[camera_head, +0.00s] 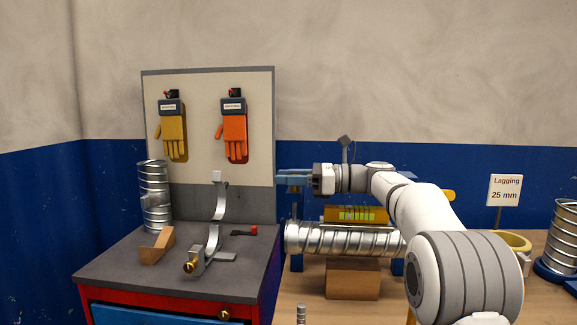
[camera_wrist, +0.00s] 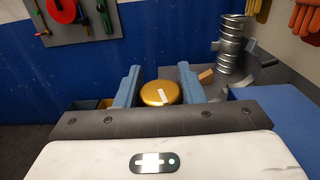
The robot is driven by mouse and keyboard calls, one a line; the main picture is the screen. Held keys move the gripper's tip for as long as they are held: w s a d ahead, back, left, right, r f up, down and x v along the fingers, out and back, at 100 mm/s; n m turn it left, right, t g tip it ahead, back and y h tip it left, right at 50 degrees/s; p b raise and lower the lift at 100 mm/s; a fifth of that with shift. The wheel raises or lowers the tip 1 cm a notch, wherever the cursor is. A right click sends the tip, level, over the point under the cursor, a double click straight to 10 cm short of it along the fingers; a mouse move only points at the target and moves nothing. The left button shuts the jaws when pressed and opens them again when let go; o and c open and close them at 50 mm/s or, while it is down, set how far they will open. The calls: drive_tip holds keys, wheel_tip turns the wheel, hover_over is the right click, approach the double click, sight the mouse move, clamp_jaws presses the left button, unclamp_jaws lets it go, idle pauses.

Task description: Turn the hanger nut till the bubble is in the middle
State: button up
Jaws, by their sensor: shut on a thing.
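My gripper (camera_head: 284,180) is at the upper middle in the head view, level and pointing left, above the left end of the spiral duct (camera_head: 330,240). In the wrist view my gripper (camera_wrist: 160,92) has its blue fingers on both sides of a round brass hanger nut (camera_wrist: 153,98) with a white mark on top, and is shut on it. In the head view the fingers hide the nut. A yellow spirit level (camera_head: 331,214) with a green vial (camera_head: 357,213) lies along the top of the duct. The bubble's place in the vial is too small to tell.
A wooden block (camera_head: 352,281) stands under the duct. At left, a grey-topped cabinet (camera_head: 110,272) carries a curved metal strap, a brown wedge and a short duct piece (camera_head: 154,190). A board (camera_head: 209,130) with two gloves stands behind. A lagging sign (camera_head: 504,190) is at right.

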drive_tip(key=shift+f, duration=0.15)
idle(0.3)
drive_tip(key=o, duration=1)
wheel_tip(320, 180, up, 10)
drive_tip(key=p, duration=0.3)
